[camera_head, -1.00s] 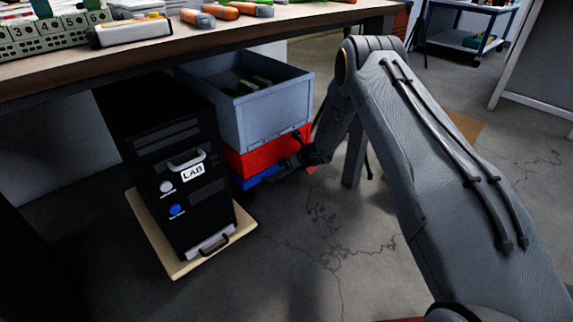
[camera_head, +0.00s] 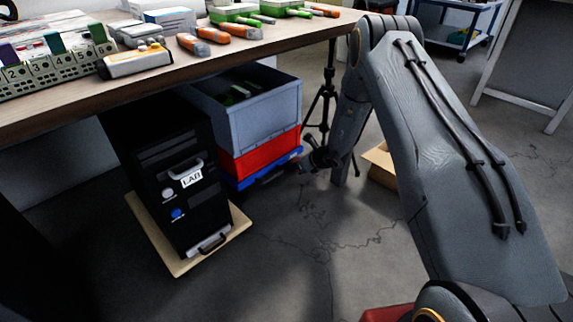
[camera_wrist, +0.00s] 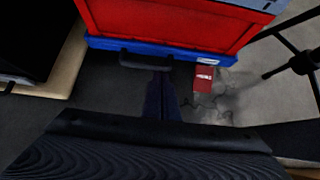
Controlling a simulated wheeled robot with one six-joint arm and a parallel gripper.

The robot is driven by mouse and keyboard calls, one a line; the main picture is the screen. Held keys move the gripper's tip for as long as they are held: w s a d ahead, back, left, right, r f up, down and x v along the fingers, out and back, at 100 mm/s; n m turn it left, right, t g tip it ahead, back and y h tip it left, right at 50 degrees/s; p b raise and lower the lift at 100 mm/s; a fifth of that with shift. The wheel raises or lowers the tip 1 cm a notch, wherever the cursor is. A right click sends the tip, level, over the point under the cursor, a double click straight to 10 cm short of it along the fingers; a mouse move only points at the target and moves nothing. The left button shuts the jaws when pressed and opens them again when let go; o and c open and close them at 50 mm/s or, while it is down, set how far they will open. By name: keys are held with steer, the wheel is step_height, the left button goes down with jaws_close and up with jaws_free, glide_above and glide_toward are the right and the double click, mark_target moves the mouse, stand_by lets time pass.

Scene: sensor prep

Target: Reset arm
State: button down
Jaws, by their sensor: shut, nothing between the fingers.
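My gripper (camera_head: 302,165) is low beside the stacked bins under the workbench, at the end of my grey arm. In the wrist view its dark fingers (camera_wrist: 161,98) are together with nothing between them. Their tips appear near the dark handle (camera_wrist: 145,62) on the front of a blue base (camera_wrist: 170,48); I cannot tell whether they touch it. A red bin (camera_head: 262,160) stands on this base, with a grey bin (camera_head: 265,116) on top.
A black LAB computer tower (camera_head: 170,165) stands on a pale board left of the bins. The workbench (camera_head: 190,68) overhangs them. A small red box (camera_wrist: 204,79) is beside the base. A tripod (camera_head: 325,95) and cardboard box (camera_head: 382,165) are behind my arm. Front floor is open.

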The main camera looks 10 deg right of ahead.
steer(key=s+a+r+n+g+y, duration=0.1)
steer(key=s+a+r+n+g, duration=0.1)
steer(key=s+a+r+n, duration=0.65)
steer(key=s+a+r+n+g+y, duration=0.2)
steer(key=s+a+r+n+g, duration=0.3)
steer(key=a+r, duration=0.65)
steer(key=s+r+n+g+h, duration=0.1)
steer(key=s+r+n, duration=0.4)
steer(key=s, duration=0.5)
steer(key=s+a+r+n+h, duration=0.15)
steer(key=s+r+n, duration=0.3)
steer(key=s, duration=0.55)
steer(key=s+d+r+n+g+h, duration=0.15)
steer(key=s+r+n, duration=0.4)
steer(key=s, duration=0.55)
steer(key=s+d+r+n+t+h, duration=0.25)
steer(key=s+d+n, duration=0.4)
steer(key=s, duration=0.35)
steer(key=d+r+m+h+p, duration=0.1)
steer(key=d+r+m+p, duration=0.2)
steer(key=d+r+p, duration=0.7)
steer(key=d+r+m+h+p, duration=0.1)
steer(key=d+r+m+p, duration=0.2)
steer(key=d+r+p, duration=0.8)
step_height(320, 180, up, 8)
steer(key=p, duration=1.7)
steer(key=shift+d+f+m+g, duration=0.25)
steer(key=shift+m+g, duration=0.05)
steer(key=shift+m, duration=0.1)
